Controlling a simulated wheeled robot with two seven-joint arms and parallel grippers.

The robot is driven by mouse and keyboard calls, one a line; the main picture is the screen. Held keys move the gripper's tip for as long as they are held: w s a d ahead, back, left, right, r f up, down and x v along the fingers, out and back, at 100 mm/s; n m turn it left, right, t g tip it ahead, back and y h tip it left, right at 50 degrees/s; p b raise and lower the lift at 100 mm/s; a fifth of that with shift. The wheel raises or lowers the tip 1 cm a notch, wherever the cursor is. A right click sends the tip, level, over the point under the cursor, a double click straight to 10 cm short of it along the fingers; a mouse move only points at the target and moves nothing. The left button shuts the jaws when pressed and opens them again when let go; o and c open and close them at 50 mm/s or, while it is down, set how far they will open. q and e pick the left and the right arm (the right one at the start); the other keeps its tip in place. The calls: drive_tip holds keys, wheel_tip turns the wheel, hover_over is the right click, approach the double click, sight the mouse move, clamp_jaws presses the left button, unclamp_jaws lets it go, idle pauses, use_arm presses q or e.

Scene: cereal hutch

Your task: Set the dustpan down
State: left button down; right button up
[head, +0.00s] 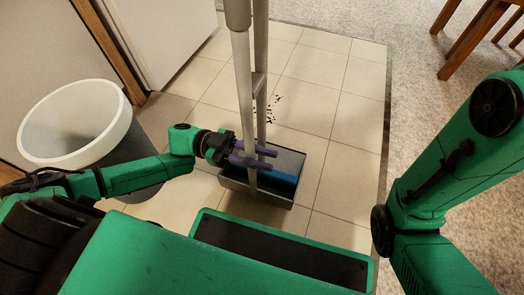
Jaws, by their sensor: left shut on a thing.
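The dustpan (282,192) is a dark grey pan with a blue strip in it, low over the tiles in front of my base. Whether its underside touches the floor I cannot tell. Pale upright poles (243,90) rise from it out of the top of the picture. My left gripper (262,158), with purple fingers, comes in from the left and is shut on the pole just above the pan. My right arm shows at the right, but its gripper is out of view.
A white-rimmed dark bin (72,118) stands at the left beside my left arm. Dark crumbs (271,106) lie on the tiles behind the poles. Tiled floor (335,115) is clear to the right, up to the carpet (425,75). Wooden furniture legs (470,35) stand at the top right.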

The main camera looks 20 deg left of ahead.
use_arm(q)
wheel_tip(320, 180, down, 4)
drive_tip(key=shift+r+b, duration=0.15)
drive_tip(key=shift+b, duration=1.1)
drive_tip(key=c, duration=0.7)
unclamp_jaws()
drive_tip(key=shift+f, duration=0.2)
drive_tip(key=shift+r, duration=0.1)
